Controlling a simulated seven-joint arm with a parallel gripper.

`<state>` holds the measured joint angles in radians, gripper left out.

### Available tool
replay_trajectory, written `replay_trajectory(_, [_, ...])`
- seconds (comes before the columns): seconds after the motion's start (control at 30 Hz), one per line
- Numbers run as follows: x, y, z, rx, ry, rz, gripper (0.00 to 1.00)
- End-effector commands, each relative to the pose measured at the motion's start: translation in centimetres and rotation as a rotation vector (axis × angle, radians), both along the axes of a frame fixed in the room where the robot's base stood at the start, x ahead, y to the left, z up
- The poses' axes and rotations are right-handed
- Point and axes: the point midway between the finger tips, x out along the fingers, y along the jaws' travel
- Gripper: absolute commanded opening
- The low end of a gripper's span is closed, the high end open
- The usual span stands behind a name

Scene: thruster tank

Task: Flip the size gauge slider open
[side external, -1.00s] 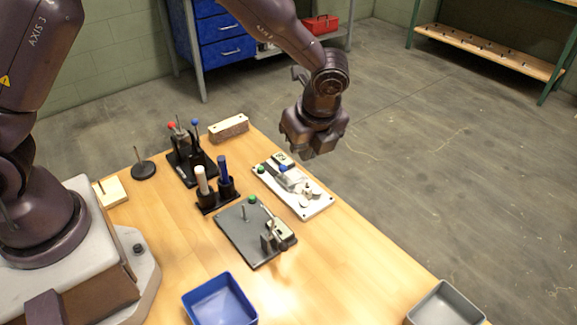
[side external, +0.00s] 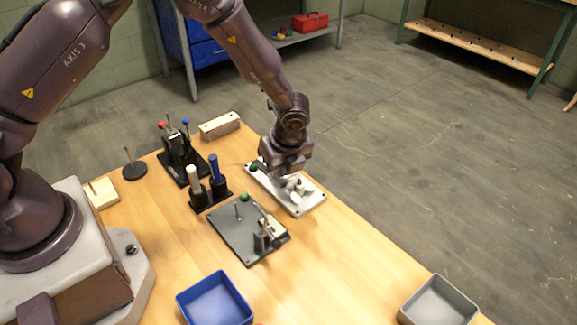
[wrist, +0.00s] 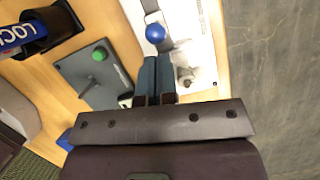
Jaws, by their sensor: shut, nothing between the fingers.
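A white plate (side external: 312,200) with gauge parts lies near the far right table edge. It carries a green knob (side external: 252,167) at its left end and pale rounded pieces (side external: 295,186). My gripper (side external: 284,173) is low over this plate and hides part of it. In the wrist view my two blue-grey fingers (wrist: 157,62) lie side by side, shut and empty. Just beyond their tips is a blue ball knob (wrist: 155,33) on a grey metal strip over the white plate (wrist: 207,70). I cannot tell whether the fingers touch the knob.
A grey plate (side external: 229,228) with another green knob (side external: 244,197) sits next to the white one. A black holder (side external: 200,201) with white and blue handles stands left. A blue bin (side external: 216,299) and a grey bin (side external: 438,302) are in front.

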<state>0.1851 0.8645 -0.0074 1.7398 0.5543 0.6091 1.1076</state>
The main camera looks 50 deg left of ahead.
Motion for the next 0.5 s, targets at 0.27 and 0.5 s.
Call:
replay_trajectory(0.27, [0.13, 0.62, -0.12, 0.000, 0.000, 0.000, 0.00])
replay_trajectory(0.5, [0.12, 1.09, -0.10, 0.000, -0.001, 0.002, 0.00])
